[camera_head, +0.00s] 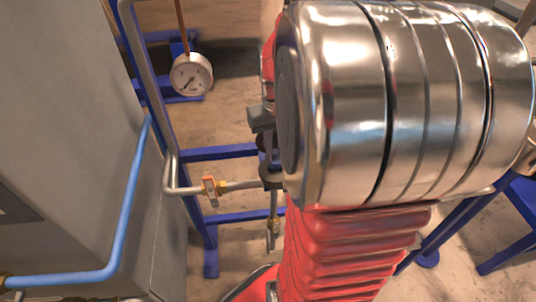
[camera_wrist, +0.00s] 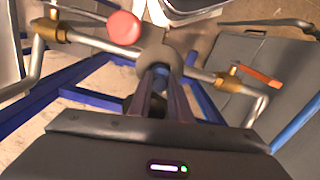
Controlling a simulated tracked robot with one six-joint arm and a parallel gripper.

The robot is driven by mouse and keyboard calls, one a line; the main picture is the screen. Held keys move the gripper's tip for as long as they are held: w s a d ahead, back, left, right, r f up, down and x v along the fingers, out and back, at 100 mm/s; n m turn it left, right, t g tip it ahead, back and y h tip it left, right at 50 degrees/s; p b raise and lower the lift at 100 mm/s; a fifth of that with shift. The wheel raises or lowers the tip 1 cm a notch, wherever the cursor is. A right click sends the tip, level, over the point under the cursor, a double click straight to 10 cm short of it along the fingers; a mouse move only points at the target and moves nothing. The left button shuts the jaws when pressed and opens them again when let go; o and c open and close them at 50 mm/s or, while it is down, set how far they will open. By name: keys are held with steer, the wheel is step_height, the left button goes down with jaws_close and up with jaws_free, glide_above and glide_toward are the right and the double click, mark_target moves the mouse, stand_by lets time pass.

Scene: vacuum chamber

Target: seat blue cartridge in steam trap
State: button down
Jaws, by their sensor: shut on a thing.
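The steam trap is a dark grey round body (camera_wrist: 161,52) in the pipe run, at the top middle of the wrist view. It also shows in the head view (camera_head: 271,177), partly behind my arm. My gripper (camera_wrist: 162,78) reaches to the trap, its dark fingers close together with their tips at the trap's mouth. In the head view my gripper (camera_head: 268,157) is narrow and points down onto the trap. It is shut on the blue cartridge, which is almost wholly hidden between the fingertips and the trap. I cannot tell how deep it sits.
A pipe with a brass valve and orange handle (camera_head: 210,188) runs left from the trap. A pressure gauge (camera_head: 191,75) stands behind. Blue frame bars (camera_head: 220,152) surround the pipework. A grey cabinet (camera_head: 65,130) with a blue pipe (camera_head: 128,205) fills the left.

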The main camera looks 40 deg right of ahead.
mark_target(275, 152)
steer(key=shift+f, duration=1.85)
steer(key=c, duration=1.6)
jaws_free()
steer(key=shift+f, duration=0.1)
step_height(275, 152, up, 12)
steer(key=shift+r, duration=0.1)
